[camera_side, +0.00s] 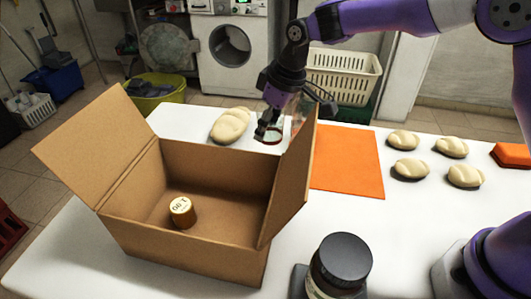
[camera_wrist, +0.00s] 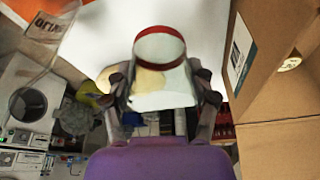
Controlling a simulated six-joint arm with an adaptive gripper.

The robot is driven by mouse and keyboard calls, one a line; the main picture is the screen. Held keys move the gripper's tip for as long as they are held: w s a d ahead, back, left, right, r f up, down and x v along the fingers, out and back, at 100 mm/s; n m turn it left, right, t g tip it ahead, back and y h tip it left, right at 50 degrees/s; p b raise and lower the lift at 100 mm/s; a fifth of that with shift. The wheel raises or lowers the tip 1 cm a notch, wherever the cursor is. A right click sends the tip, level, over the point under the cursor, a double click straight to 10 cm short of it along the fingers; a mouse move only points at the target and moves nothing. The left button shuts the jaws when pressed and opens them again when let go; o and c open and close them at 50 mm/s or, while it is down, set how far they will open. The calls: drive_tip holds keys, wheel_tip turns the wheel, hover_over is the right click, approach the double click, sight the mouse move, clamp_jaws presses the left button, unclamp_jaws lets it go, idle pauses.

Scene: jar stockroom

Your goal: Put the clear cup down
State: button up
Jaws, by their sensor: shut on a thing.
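The clear cup (camera_wrist: 163,94) is between the two fingers of my gripper (camera_wrist: 163,82) in the wrist view. It is see-through, with a red band at the end away from the wrist. In the side view my gripper (camera_side: 290,122) is shut on the cup (camera_side: 271,135), behind the cardboard box and over the far part of the white table. I cannot tell whether the cup touches the table.
Another loaf (camera_side: 230,125) lies left of my gripper. A dark-lidded jar (camera_side: 341,265) stands in front.

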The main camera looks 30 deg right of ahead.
drive_tip(key=s+d+r+m, duration=0.2)
drive_tip(key=s+d+r, duration=0.1)
drive_tip(key=d+r, duration=0.1)
drive_tip(key=m+h, duration=0.2)
drive_tip(key=m, duration=0.2)
hover_over(353, 145)
drive_tip(key=s, duration=0.1)
wheel_tip(353, 145, down, 7)
drive_tip(key=shift+s+a+f, duration=0.1)
drive_tip(key=shift+s, duration=0.05)
drive_tip(key=shift+f, duration=2)
drive_tip(key=o, duration=0.9)
drive_tip(key=shift+f, duration=0.15)
drive_tip(key=shift+c, duration=0.2)
